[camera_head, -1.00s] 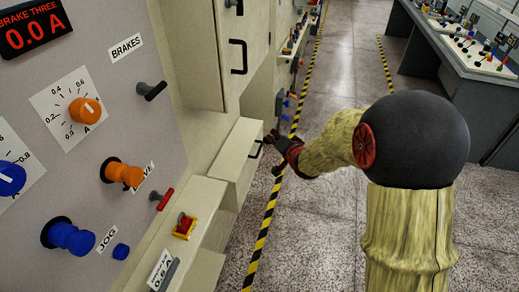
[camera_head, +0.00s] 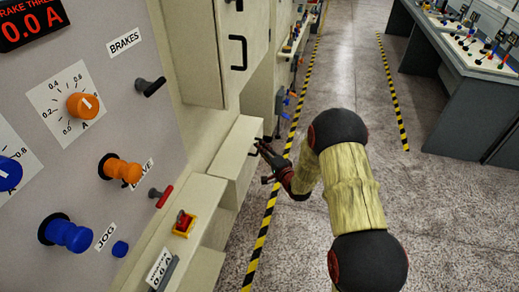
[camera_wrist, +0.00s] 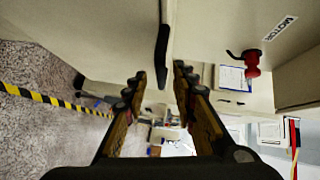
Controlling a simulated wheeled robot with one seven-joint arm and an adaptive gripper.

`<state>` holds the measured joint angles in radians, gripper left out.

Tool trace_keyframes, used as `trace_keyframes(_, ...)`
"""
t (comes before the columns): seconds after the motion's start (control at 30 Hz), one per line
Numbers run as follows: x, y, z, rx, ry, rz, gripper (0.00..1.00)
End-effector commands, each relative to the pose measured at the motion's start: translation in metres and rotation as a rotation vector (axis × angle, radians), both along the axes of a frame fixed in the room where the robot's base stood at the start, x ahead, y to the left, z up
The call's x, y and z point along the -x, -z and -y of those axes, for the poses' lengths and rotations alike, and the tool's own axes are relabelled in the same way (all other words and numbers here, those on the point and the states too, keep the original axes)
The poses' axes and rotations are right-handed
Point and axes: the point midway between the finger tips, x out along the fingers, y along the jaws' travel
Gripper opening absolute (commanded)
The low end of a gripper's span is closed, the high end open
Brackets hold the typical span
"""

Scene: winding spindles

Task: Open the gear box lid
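The gear box seems to be the low cream box (camera_head: 236,150) beside the machine's panel. A dark handle is on its front, mostly hidden by my gripper in the head view. In the wrist view, the black handle (camera_wrist: 162,57) hangs on a cream face, which I take as the lid. My gripper (camera_head: 263,150) is at this handle. In the wrist view, my gripper (camera_wrist: 160,74) is open, its fingers on either side of the handle's line. The handle's near end reaches about between the fingertips. I see no clear contact, and the lid looks closed.
A control panel (camera_head: 110,75) with knobs stands at the left, with a cream cabinet door and its black handle (camera_head: 238,53) above the box. A red emergency button (camera_head: 183,222) sits on a ledge. Open floor (camera_head: 440,210) lies right. Consoles (camera_head: 460,75) stand far right.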

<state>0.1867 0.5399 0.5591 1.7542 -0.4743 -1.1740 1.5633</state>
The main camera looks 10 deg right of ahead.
Motion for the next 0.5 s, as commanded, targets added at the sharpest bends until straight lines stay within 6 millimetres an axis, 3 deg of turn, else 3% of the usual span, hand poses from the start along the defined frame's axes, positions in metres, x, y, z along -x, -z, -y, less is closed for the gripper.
trace_keyframes(0.2,-0.021,0.004,-0.006,-0.001,0.000,0.000,0.27)
trace_keyframes(0.5,-0.025,0.003,-0.007,0.000,0.001,0.000,0.27)
